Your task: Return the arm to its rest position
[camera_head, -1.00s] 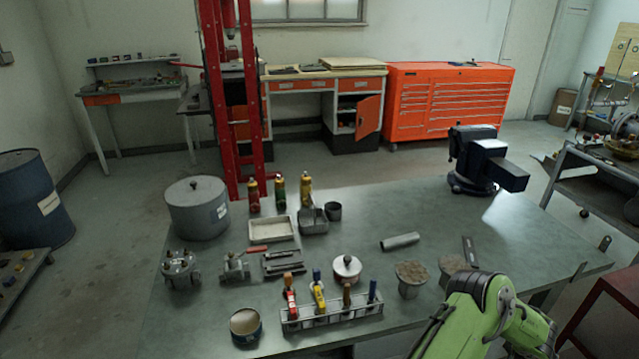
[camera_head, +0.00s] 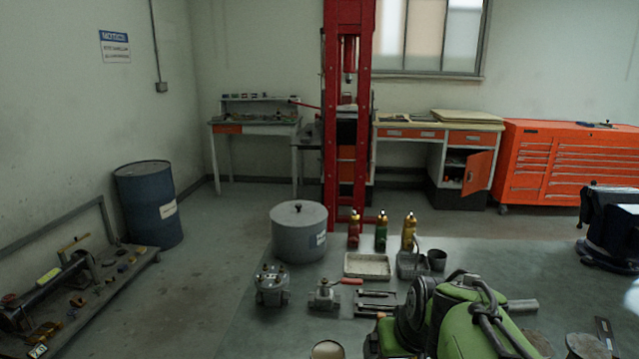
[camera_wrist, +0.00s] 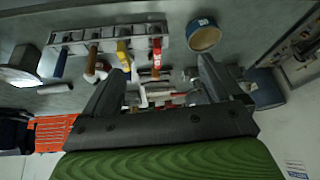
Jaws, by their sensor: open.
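My green arm (camera_head: 465,320) rises at the lower right of the head view, over the near part of the grey table (camera_head: 545,270). My gripper tips cannot be made out there. In the wrist view, my gripper (camera_wrist: 166,75) has its two dark fingers spread apart with nothing held between them. The gate valve (camera_head: 324,296), with a red handle, stands on the table left of my arm in the head view.
A lidded grey pot (camera_head: 299,230), a tray (camera_head: 367,266) and several spray bottles (camera_head: 381,232) stand farther back. A tool rack (camera_wrist: 105,38) and a round tin (camera_wrist: 204,36) show in the wrist view. Open floor lies left of the table.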

